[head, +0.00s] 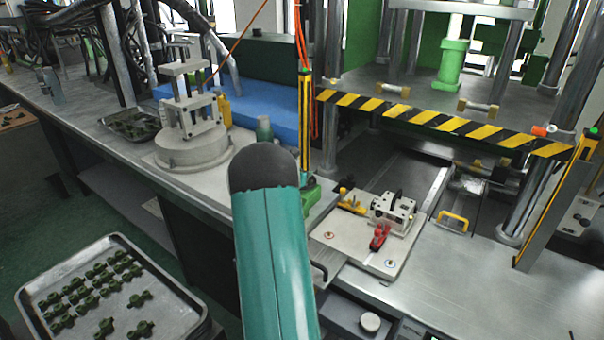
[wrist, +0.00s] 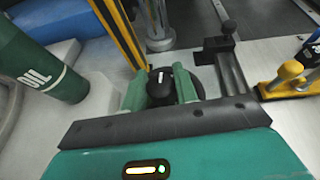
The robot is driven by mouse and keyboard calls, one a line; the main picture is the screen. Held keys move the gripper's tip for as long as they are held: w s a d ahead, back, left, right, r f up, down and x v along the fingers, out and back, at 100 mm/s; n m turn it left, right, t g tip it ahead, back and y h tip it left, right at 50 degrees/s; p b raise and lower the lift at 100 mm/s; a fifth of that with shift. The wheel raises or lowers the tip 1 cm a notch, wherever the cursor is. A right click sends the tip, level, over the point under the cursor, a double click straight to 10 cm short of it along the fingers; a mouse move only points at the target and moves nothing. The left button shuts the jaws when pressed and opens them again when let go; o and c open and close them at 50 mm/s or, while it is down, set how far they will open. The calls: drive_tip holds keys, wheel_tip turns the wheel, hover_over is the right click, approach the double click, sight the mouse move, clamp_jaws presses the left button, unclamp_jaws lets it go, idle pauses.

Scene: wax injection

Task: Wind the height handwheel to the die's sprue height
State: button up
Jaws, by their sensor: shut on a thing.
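In the wrist view, the two pale green fingers of my gripper (wrist: 160,92) are shut on a black knob (wrist: 160,77), one finger on each side. A dark round rim, seemingly the height handwheel (wrist: 207,80), shows beside the right finger; the rest is hidden by the fingers and my gripper body. In the head view, my teal arm covers most of that spot. The metal die (head: 393,208) sits on a pale plate (head: 345,241) to the right of my arm, with a red clamp (head: 379,238) in front. Its sprue cannot be made out.
A yellow-black post (head: 305,125) stands close by my gripper, and a striped bar (head: 445,122) crosses the press front. A green oil bottle (wrist: 40,62) stands left of my gripper. A dark rail (wrist: 232,68) lies to its right. A tray of green parts (head: 110,290) stands front left.

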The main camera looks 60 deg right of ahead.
drive_tip(key=n+t, duration=0.4)
drive_tip(key=t, duration=0.1)
drive_tip(key=shift+s+d+n+y, duration=0.1)
drive_tip(key=shift+s+n+y, duration=0.1)
drive_tip(key=shift+n+y, duration=0.15)
drive_tip(key=shift+n+t+y, duration=1.25)
drive_tip(key=shift+n+t, duration=0.8)
drive_tip(key=shift+t, duration=0.45)
drive_tip(key=n+t+y, duration=0.1)
drive_tip(key=n+y, duration=0.1)
drive_tip(key=n+t+y, duration=0.2)
drive_tip(key=n, duration=0.1)
drive_tip(key=shift+w+t+y, duration=0.15)
drive_tip(key=shift+t+y, duration=0.15)
drive_tip(key=shift+y, duration=0.1)
drive_tip(key=shift+n+t+y, duration=0.4)
drive_tip(key=shift+n+y, duration=2.4)
drive_tip(key=shift+y, duration=0.3)
drive_tip(key=o, duration=1)
drive_tip(key=shift+w+f, duration=0.1)
